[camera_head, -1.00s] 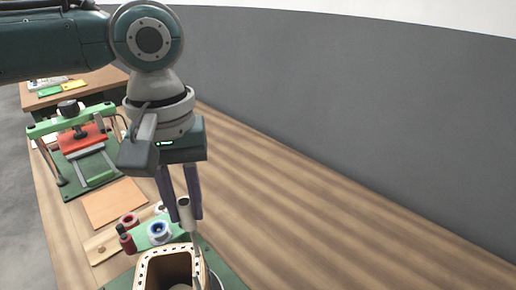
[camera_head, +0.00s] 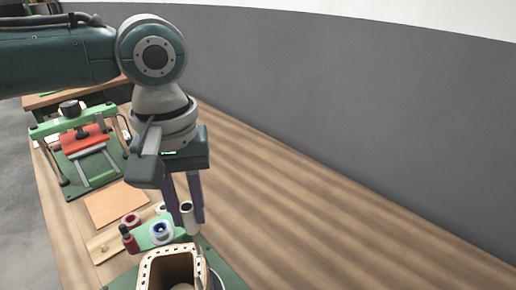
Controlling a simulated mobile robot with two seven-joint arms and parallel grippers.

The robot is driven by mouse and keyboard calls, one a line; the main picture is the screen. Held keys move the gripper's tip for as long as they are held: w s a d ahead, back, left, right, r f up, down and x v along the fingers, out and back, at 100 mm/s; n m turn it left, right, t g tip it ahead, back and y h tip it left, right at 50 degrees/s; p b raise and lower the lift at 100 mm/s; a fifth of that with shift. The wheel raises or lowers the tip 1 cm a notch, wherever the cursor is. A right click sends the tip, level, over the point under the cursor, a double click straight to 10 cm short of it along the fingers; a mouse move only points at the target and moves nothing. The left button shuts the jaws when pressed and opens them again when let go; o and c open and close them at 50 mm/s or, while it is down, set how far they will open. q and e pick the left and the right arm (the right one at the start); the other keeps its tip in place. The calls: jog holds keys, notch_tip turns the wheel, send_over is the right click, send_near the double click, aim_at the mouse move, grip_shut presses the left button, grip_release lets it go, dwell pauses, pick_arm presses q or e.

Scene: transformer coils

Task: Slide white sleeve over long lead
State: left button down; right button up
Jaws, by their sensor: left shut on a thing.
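My left gripper (camera_head: 187,217) points down, with its fingers shut on the white sleeve (camera_head: 190,220). The sleeve is a short upright tube with its dark open end at the top. It is above the back right rim of the coil (camera_head: 149,272), a tan, hollow, box-like form with dotted holes around its rim. A thin pale lead (camera_head: 198,247) rises from that side of the coil to just below the sleeve. I cannot tell whether the lead's tip is inside the sleeve. My right gripper is not in view.
A blue-and-white spool (camera_head: 162,232), a red spool (camera_head: 131,219) and a dark red bottle (camera_head: 129,241) stand left of the coil. A tan board (camera_head: 116,203) lies behind them. A green press (camera_head: 85,141) with a red block stands farther back. The wooden table is clear to the right.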

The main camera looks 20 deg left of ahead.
aim_at(194, 234)
pick_arm(q)
jog(key=shift+f, duration=0.25)
jog(key=shift+f, duration=0.35)
jog(key=shift+f, duration=0.35)
dwell(0.5)
jog(key=shift+f+b, duration=0.3)
jog(key=shift+f, duration=0.1)
jog(key=shift+f, duration=0.3)
jog(key=shift+f, duration=0.5)
jog(key=shift+f+b, duration=0.35)
jog(key=shift+f, duration=0.1)
dwell(0.3)
jog(key=shift+f, duration=0.2)
